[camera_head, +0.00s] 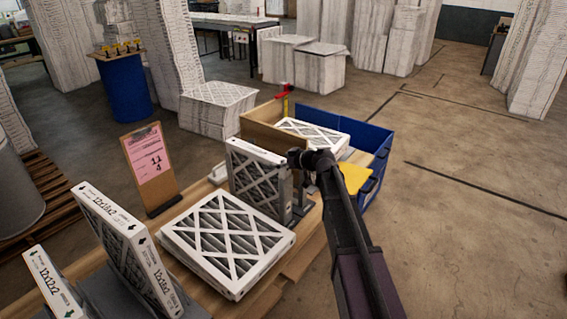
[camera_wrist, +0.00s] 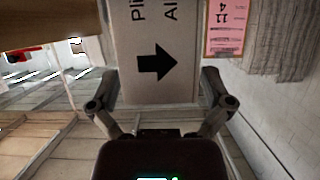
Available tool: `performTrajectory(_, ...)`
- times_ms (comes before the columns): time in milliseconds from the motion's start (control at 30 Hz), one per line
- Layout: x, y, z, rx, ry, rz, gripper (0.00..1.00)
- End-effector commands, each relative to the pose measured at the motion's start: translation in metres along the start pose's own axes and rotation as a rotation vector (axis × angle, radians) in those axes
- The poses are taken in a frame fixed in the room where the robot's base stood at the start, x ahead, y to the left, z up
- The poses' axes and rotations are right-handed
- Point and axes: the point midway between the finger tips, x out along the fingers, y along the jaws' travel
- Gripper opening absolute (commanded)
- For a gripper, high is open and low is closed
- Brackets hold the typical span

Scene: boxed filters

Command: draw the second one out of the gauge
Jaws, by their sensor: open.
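A white-framed pleated filter (camera_head: 255,178) stands upright in a grey holder (camera_head: 300,200), which looks like the gauge, near the bench's right end. My gripper (camera_head: 308,160) is at the filter's right edge in the head view. In the wrist view my open gripper (camera_wrist: 157,88) has one finger on each side of the filter's printed edge (camera_wrist: 155,30), which carries a black arrow. Whether the fingers touch it cannot be told. The lower part of the holder is partly hidden by the filter and arm.
More filters (camera_head: 130,245) stand at the left. A pink sheet on a board (camera_head: 152,165) stands behind; it also shows in the wrist view (camera_wrist: 226,25). A blue bin (camera_head: 375,140) and a cardboard box (camera_head: 262,132) are behind the holder.

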Motion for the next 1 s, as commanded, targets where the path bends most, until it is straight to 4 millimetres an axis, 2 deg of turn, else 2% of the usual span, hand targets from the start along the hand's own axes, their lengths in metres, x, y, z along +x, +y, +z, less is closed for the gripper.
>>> performTrajectory(267, 0.0009, -0.0002, -0.0002, 0.000, 0.000, 0.000, 1.00)
performTrajectory(300, 0.0009, -0.0003, -0.0002, 0.000, 0.000, 0.000, 0.97)
performTrajectory(600, 0.0008, -0.0002, -0.0001, 0.000, 0.000, -0.001, 0.09)
performTrajectory(700, 0.0008, -0.0002, -0.0002, 0.000, 0.000, 0.000, 0.06)
performTrajectory(1000, -0.0008, -0.0002, -0.0042, 0.000, 0.000, 0.000, 0.06)
